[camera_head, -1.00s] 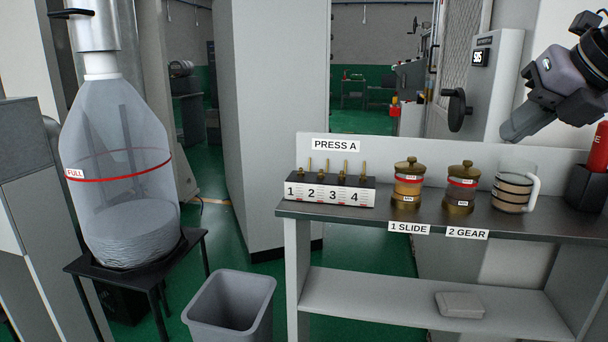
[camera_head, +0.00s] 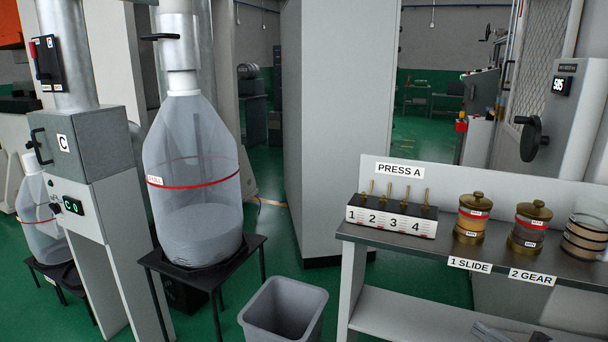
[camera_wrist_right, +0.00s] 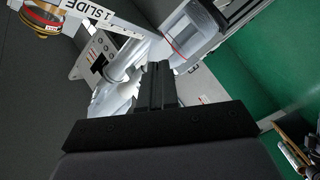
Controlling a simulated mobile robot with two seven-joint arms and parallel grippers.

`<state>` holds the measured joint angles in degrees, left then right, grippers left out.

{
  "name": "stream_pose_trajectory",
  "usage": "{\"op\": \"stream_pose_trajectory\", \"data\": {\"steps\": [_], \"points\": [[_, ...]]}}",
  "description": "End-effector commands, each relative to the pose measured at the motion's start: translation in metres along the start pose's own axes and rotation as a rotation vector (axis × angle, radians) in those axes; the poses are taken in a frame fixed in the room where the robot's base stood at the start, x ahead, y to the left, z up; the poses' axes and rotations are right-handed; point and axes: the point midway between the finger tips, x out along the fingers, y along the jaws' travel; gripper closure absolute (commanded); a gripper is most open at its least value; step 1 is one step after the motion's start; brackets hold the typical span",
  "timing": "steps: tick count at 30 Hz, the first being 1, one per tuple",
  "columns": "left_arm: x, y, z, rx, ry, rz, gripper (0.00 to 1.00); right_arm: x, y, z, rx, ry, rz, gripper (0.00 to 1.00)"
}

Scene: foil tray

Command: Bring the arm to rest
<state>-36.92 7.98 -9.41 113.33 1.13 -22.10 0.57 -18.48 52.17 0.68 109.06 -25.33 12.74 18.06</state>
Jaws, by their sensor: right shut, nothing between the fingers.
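My right gripper (camera_head: 484,328) shows only in part at the bottom edge of the head view, low in front of the shelf unit. It is below the bench top, and most of its arm is out of frame. In the right wrist view its two dark fingers (camera_wrist_right: 157,86) are together, with nothing between them. My left gripper is not in view.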

Motion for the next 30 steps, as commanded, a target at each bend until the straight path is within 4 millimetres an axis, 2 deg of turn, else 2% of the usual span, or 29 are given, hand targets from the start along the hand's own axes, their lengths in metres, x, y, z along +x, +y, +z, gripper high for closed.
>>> {"op": "stream_pose_trajectory", "data": {"steps": [1, 8, 12, 15, 18, 23, 30], "points": [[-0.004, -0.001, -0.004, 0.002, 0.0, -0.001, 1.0, -0.004, -0.019, 0.003, 0.095, -0.049, 0.021, 1.0], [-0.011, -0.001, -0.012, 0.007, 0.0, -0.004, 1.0, -0.029, -0.117, 0.012, 0.469, -0.304, 0.059, 1.0], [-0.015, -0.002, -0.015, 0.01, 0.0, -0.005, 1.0, -0.046, -0.18, -0.001, 0.692, -0.46, 0.037, 1.0], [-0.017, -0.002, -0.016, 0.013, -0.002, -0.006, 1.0, -0.057, -0.22, -0.017, 0.83, -0.553, 0.007, 1.0], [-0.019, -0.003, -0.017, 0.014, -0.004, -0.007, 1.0, -0.064, -0.249, -0.034, 0.933, -0.618, -0.023, 1.0], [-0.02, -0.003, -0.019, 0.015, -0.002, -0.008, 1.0, -0.07, -0.272, -0.049, 1.016, -0.668, -0.053, 1.0], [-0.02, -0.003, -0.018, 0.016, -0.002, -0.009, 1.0, -0.07, -0.276, -0.051, 1.027, -0.674, -0.058, 1.0]]}}
